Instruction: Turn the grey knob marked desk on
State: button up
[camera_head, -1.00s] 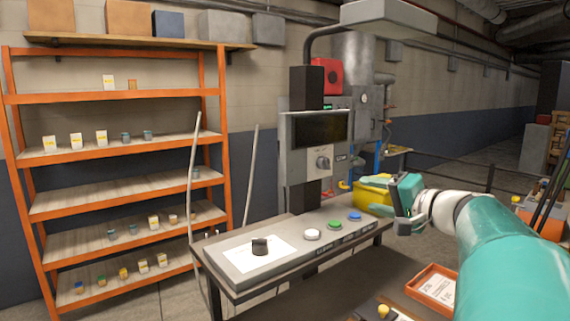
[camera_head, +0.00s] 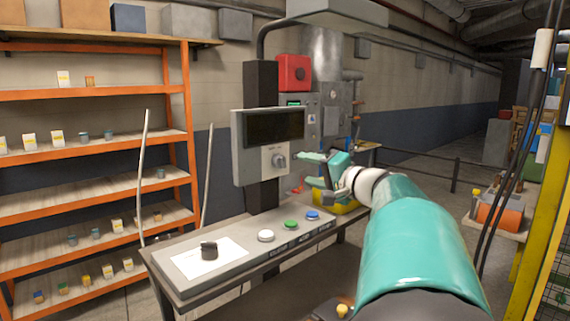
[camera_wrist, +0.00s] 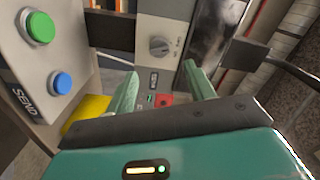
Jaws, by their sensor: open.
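In the wrist view my two pale green fingers (camera_wrist: 160,70) are spread.
The desk (camera_head: 225,262) below carries a black knob (camera_head: 208,250) and white, green (camera_head: 290,224) and blue (camera_head: 312,215) buttons. A yellow object (camera_head: 347,206) lies behind my gripper. Orange shelving (camera_head: 95,92) stands left; a yellow post (camera_head: 540,180) stands right.

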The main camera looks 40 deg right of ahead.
aim_at(285, 162)
jog(key=w, duration=0.8)
jog(key=shift+w, duration=0.4)
jog(key=shift+a, duration=0.1)
jog(key=c, duration=1)
